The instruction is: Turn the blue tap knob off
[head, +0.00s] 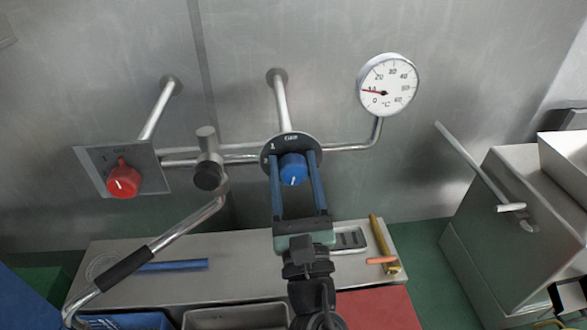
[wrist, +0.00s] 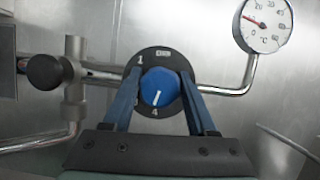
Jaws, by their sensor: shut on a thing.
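The blue tap knob (head: 293,168) sits on a dark round dial plate (head: 268,150) fixed to the pipework on the metal wall. In the wrist view the blue knob (wrist: 160,88) has a white pointer line aimed downward, near the mark 4 on the dial plate (wrist: 150,56). My gripper (head: 293,172) reaches up to the knob with one long blue finger on each side. In the wrist view my gripper (wrist: 160,95) is shut on the knob, its fingers along the left and right sides. The exact contact points are partly hidden.
A red knob (head: 123,181) on a square plate is at left. A lever with a black grip (head: 123,270) slants below it. A round gauge (head: 387,86) stands upper right. A metal counter (head: 235,256) lies below, and a metal cabinet (head: 540,220) stands at right.

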